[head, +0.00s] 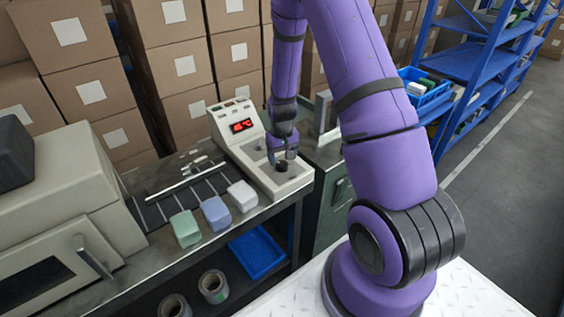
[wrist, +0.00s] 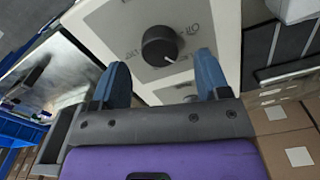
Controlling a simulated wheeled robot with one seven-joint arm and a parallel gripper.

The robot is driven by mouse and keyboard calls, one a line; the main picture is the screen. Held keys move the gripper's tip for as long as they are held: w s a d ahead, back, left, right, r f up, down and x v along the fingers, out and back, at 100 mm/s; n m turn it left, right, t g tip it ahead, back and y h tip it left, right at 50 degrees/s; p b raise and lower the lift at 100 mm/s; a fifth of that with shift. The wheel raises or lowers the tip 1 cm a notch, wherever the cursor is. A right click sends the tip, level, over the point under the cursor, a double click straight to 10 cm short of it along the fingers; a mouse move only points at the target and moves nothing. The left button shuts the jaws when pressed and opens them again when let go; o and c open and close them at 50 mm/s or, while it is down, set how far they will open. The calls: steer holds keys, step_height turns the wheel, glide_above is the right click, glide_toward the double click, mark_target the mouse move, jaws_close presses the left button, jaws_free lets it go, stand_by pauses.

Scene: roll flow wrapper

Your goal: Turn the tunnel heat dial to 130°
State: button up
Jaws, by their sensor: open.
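The tunnel heat dial is a round black knob (wrist: 160,45) with a white pointer line, on a cream panel. In the wrist view its pointer aims toward the lower right of the picture, and the printed scale around it is only partly readable. The dial also shows in the head view (head: 282,166) on the sloped control box (head: 262,150). The red display (head: 242,126) on that box seems to read 45 °C. My gripper (wrist: 168,72) is open, its two blue fingers apart, with the knob just beyond the gap between them. I cannot see either finger touching it.
Green, blue and white packs (head: 214,213) lie on the conveyor left of the control box. A grey machine housing (head: 60,200) with a handle stands at the left. Stacked cartons (head: 180,65) stand behind. A blue shelf rack (head: 480,60) is at the right.

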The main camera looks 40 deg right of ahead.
mark_target(282, 163)
step_height(282, 163, up, 8)
steer(key=shift+f, duration=0.25)
stand_by(0.5)
